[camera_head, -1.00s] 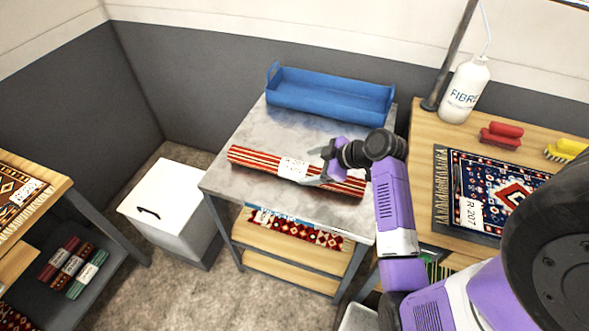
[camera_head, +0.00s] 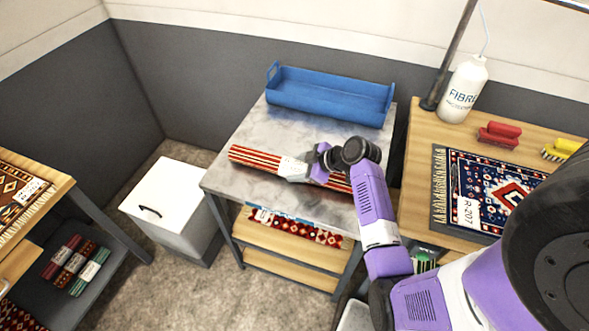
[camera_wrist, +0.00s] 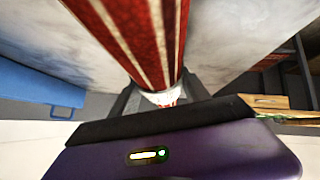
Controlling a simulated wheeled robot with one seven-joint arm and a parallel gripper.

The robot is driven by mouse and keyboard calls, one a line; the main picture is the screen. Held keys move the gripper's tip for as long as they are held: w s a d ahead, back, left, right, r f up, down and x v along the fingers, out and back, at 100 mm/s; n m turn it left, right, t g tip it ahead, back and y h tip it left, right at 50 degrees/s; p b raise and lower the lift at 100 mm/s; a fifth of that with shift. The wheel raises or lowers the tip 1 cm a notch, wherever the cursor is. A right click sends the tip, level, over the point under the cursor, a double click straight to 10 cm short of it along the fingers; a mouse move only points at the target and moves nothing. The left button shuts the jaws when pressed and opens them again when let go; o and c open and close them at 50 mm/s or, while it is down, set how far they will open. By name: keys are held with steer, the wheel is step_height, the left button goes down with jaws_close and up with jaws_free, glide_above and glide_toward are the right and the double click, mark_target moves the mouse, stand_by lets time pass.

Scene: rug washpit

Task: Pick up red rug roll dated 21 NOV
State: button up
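A red rug roll (camera_head: 255,158) with cream stripes lies on the grey-topped table (camera_head: 235,186). A white label is near its middle; its date is not legible. My gripper (camera_head: 297,170) is down at the roll's middle, by the label. In the wrist view the striped roll (camera_wrist: 150,45) runs between the two dark fingers of my gripper (camera_wrist: 160,98), one on each side. The fingers look spread around the roll; whether they touch it is hard to see. My gripper and wrist hide part of the roll's right half.
A blue tray (camera_head: 330,108) stands at the table's back. Another patterned red rug roll (camera_head: 295,229) lies on the shelf below. The right bench holds a flat rug (camera_head: 490,190), brushes and a white bottle (camera_head: 464,90). A white bin (camera_head: 165,198) stands left.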

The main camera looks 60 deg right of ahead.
jaws_close()
steer(key=shift+r, duration=0.1)
